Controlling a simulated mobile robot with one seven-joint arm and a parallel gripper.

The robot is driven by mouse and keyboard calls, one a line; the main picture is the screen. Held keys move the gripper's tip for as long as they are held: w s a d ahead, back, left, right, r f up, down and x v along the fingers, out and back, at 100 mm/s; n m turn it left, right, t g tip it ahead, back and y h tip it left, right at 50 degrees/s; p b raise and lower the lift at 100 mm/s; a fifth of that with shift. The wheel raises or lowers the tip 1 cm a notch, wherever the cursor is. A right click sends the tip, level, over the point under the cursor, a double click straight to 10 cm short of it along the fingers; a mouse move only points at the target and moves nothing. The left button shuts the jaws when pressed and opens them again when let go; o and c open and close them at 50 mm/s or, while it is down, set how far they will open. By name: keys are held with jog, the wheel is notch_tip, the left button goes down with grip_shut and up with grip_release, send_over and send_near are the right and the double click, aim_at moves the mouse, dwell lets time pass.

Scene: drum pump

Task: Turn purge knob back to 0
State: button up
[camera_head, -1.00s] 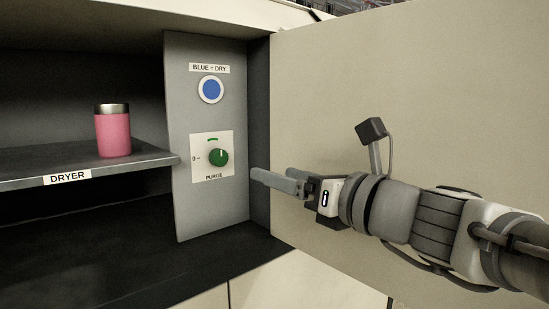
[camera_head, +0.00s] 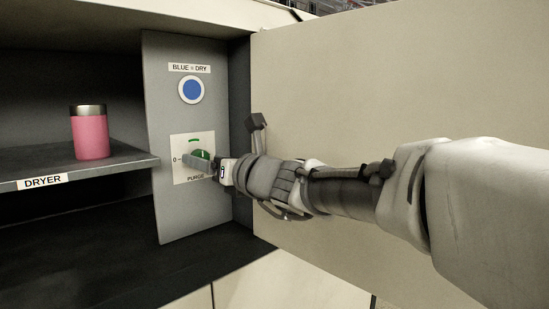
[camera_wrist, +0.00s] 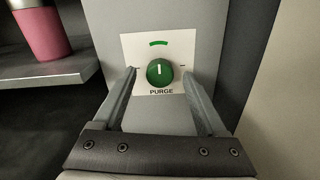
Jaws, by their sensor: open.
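The green purge knob (camera_wrist: 160,72) sits on a white plate (camera_wrist: 127,45) labelled PURGE on the grey panel. Its white mark points up toward the green arc, not toward the 0 at the plate's left side. In the head view the knob (camera_head: 203,154) is partly hidden by my gripper (camera_head: 190,161). My gripper is open, and in the wrist view its fingers (camera_wrist: 160,78) appear on the left and right of the knob with gaps. I cannot tell how deep the fingertips are relative to the knob.
A blue round light (camera_head: 191,90) marked BLUE = DRY is above the plate. A pink cup with a metal rim (camera_head: 91,135) stands on the DRYER shelf (camera_head: 110,163) at left.

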jog(key=shift+w+a, duration=0.2)
grip_shut()
dwell(0.4)
jog(key=shift+f+b, duration=0.1)
jog(key=shift+b, duration=0.3)
jog(key=shift+n+b, duration=7.65)
jog(key=shift+n, duration=1.35)
